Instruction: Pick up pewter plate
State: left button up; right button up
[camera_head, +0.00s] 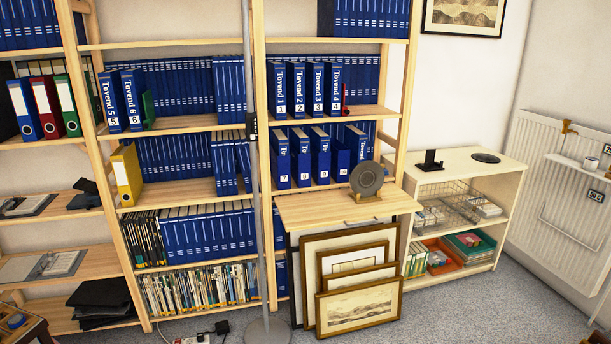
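A round dark grey pewter plate (366,179) stands upright in a small wooden stand (365,197). The stand is on a pale wooden pull-out shelf (318,211) in front of the bookcase, right of the picture's middle. The plate's face is towards me and nothing covers it. Neither of my grippers shows in the head view.
Framed prints (358,307) lean below the pull-out shelf. A thin grey pole (252,200) on a round base stands left of it. A low cabinet (475,165) with a black stand (430,161) and dark disc (486,157) is to the right. Carpet (470,310) is clear in front of the cabinet.

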aim_at(368, 177)
jog(key=i+j+u, duration=0.15)
jog(key=i, duration=0.55)
jog(key=i+u, duration=0.15)
jog(key=i, duration=0.55)
jog(key=i+j+z, duration=0.3)
jog(key=i+j, duration=0.2)
jog(key=i+j+z, duration=0.3)
jog(key=i+j, duration=0.25)
jog(key=j, duration=0.1)
